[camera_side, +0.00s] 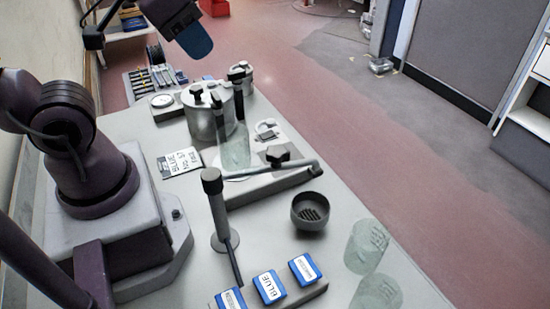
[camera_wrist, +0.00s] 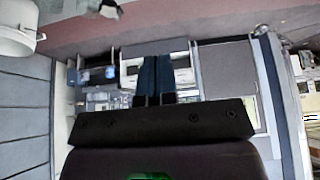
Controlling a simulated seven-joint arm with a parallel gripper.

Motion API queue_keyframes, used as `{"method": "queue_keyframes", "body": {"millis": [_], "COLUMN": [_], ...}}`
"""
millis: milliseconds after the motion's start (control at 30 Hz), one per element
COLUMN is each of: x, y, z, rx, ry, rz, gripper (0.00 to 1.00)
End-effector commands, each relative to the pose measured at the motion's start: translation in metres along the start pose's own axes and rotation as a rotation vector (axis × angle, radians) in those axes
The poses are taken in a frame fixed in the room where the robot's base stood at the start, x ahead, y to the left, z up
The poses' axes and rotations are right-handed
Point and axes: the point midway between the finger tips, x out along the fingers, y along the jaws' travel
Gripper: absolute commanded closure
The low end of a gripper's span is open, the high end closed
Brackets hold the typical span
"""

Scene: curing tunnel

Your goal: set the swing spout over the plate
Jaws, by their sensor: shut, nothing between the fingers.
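In the side view, my gripper (camera_side: 195,40) hangs at the top, well above and behind the bench items, apart from everything. In the wrist view, its two blue fingers (camera_wrist: 155,80) are together with nothing held. A grey tube that looks like the swing spout (camera_side: 296,164) runs rightward above a light slab, its bent end near the slab's right end. A dark star-shaped knob (camera_side: 277,155) sits by it. A pale round surface (camera_side: 236,175), possibly the plate, shows under a clear glass cylinder (camera_side: 235,150). Which part is the plate is not certain.
A dark-capped post (camera_side: 211,182) stands in front of the slab. A dark slotted bowl (camera_side: 310,211) is to its right. Blue labelled blocks (camera_side: 268,287) and clear glasses (camera_side: 366,246) are at the front. A metal pot (camera_side: 207,116) stands behind.

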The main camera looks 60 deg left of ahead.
Motion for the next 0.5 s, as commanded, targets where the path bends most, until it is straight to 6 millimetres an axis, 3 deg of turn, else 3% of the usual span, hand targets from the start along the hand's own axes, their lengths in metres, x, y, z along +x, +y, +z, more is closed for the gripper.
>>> {"method": "queue_keyframes", "body": {"millis": [33,300,367,500], "x": [0.000,0.019,0.027,0.047], "y": [0.000,0.019,0.031,0.066], "z": [0.000,-0.008,-0.016,-0.038], "rx": [0.000,0.089,0.190,0.637], "ry": [0.000,-0.109,-0.167,-0.313], "rz": [0.000,0.033,0.052,0.139], "gripper": [1.00,0.40,0.40,0.40]}}
